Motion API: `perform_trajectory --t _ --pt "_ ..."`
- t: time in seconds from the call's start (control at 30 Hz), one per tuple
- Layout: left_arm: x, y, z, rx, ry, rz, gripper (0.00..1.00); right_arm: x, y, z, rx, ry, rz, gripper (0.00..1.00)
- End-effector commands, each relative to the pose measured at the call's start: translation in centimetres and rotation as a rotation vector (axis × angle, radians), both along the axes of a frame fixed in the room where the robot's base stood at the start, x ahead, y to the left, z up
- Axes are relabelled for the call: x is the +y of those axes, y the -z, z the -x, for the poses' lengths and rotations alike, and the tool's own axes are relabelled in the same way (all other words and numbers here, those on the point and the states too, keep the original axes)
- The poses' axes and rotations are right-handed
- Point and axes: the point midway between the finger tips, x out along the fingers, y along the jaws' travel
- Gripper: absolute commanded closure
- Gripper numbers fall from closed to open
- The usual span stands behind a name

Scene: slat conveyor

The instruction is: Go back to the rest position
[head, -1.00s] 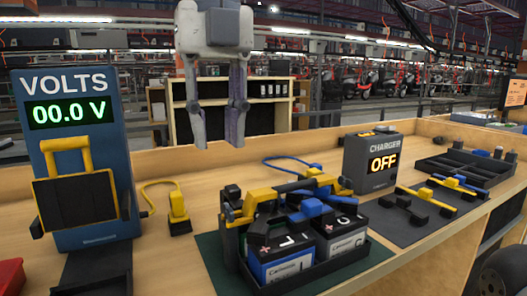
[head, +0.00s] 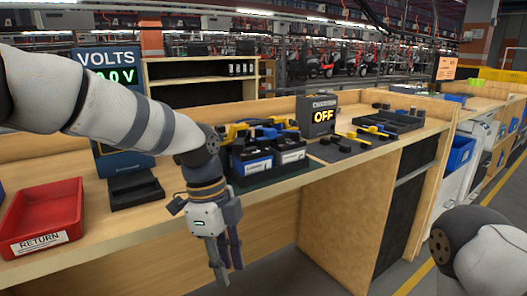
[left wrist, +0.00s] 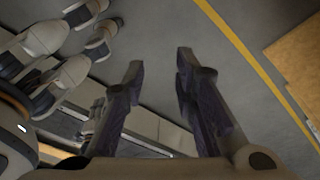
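My left gripper (head: 226,262) hangs pointing down in front of the workbench's front edge in the head view, below the bench top. In the left wrist view its two fingers (left wrist: 160,80) stand apart with nothing between them, over the grey floor. My right arm (head: 475,250) shows only in part at the lower right of the head view; its gripper is out of view.
On the bench (head: 340,160) stand two batteries (head: 250,165) in a tray, a charger reading OFF (head: 322,115), a volt meter (head: 110,100) partly behind my left arm and a red RETURN tray (head: 45,222). The floor beside the bench is clear.

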Motion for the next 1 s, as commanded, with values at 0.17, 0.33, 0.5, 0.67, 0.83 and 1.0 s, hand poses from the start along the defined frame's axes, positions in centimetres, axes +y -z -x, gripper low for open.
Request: perform_trajectory --t 0.17,0.33,0.5,0.67,0.83,1.0 --pt "1.5 15.8 8.4 0.163 -0.550 -0.006 0.74 0.0 -0.2 0.1 0.001 0.000 0.000 0.66" --pt "6.7 25.3 20.9 0.266 -1.178 -0.122 0.74 0.0 -0.1 0.0 -0.001 0.000 0.000 0.66" --pt "12.8 27.0 31.2 0.231 -1.670 -0.272 0.74 0.0 -0.2 0.0 -0.001 0.000 0.000 0.66" --pt "15.5 26.3 34.6 0.176 -1.853 -0.325 0.74 0.0 -0.2 0.0 -0.001 0.000 0.000 0.66" --pt "15.6 26.2 34.7 0.171 -1.865 -0.327 0.74 0.0 -0.2 0.0 -0.001 0.000 0.000 0.66" --pt "15.6 26.2 34.7 0.171 -1.865 -0.327 0.74 0.0 -0.2 0.0 -0.001 0.000 0.000 0.66"
